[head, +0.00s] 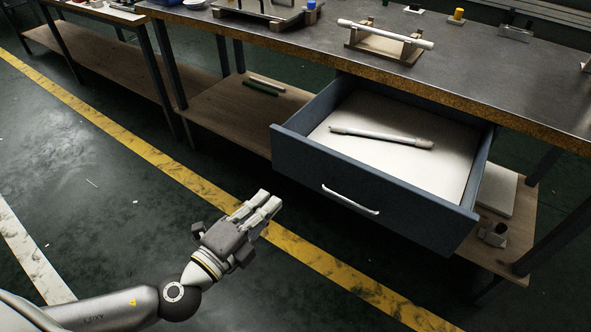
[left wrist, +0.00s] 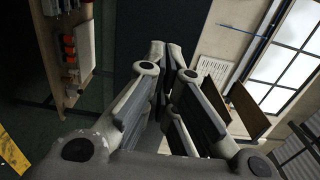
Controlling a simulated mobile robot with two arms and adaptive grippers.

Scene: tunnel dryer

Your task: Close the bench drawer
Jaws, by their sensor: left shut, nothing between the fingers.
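The bench drawer (head: 365,200) is blue-grey and stands pulled out from under the bench top in the head view. Its front carries a pale curved handle (head: 350,201). A white rod-like item (head: 380,137) lies on the drawer's light bottom. My left gripper (head: 267,201) is shut and empty, in front of and to the left of the handle, apart from the drawer front. In the left wrist view the gripper's fingers (left wrist: 170,60) are close together, with a dark surface behind them that I cannot identify for sure. My right gripper is not in view.
The dark bench top (head: 480,80) holds a wooden stand (head: 385,45) with a white rod across it. A lower wooden shelf (head: 215,110) bears a green rod. Bench legs stand at both sides. The floor with a yellow line (head: 130,135) is clear at the left.

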